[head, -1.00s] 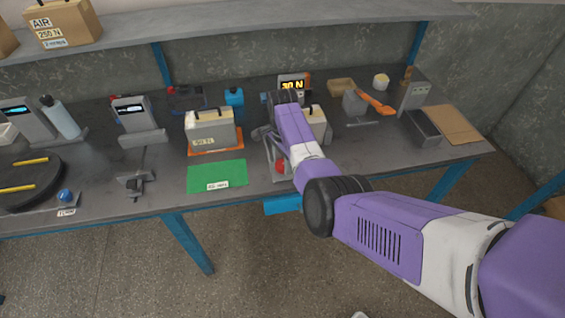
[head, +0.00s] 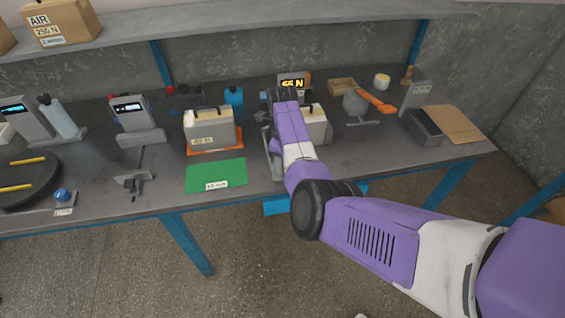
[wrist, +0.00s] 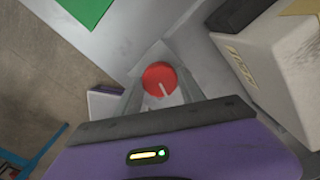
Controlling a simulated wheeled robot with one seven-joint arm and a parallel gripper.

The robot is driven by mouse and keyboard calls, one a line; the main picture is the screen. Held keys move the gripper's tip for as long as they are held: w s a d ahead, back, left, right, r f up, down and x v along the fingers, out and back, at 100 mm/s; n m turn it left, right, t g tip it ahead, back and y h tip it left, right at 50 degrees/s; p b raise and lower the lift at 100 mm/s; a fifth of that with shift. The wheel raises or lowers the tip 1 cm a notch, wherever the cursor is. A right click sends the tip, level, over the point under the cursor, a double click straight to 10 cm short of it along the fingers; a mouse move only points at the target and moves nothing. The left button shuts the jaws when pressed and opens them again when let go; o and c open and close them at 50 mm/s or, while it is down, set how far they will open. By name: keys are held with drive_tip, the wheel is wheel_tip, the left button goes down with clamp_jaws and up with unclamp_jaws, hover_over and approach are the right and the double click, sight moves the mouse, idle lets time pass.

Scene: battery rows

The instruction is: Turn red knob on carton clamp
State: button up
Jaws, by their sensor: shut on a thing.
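The red knob (wrist: 160,77) with a white pointer line shows in the wrist view, on the front of the carton clamp (wrist: 203,55). My gripper (wrist: 163,84) is shut on it, with a grey finger at each side. In the head view my arm covers the knob and the gripper's fingers. The pale carton (head: 315,125) stands in the clamp, partly behind my arm; it is at the right of the wrist view (wrist: 285,75). The clamp's display (head: 292,83) shows orange digits that seem to read 55 N.
A green mat (head: 216,175) with a label lies left of the clamp. Another carton (head: 210,130) stands on an orange base behind it. An orange-handled tool (head: 376,101) and a grey bin (head: 424,128) are to the right. A shelf (head: 240,32) runs above.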

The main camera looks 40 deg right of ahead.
drive_tip(key=m+b, duration=0.1)
drive_tip(key=m, duration=0.4)
drive_tip(key=shift+w+r+m, duration=0.1)
drive_tip(key=shift+w+m, duration=0.05)
drive_tip(key=shift+m, duration=0.25)
idle(0.4)
drive_tip(key=o, duration=1.4)
drive_tip(key=shift+c, duration=0.2)
drive_tip(key=shift+r+b, duration=0.6)
drive_tip(key=shift+r, duration=3.3)
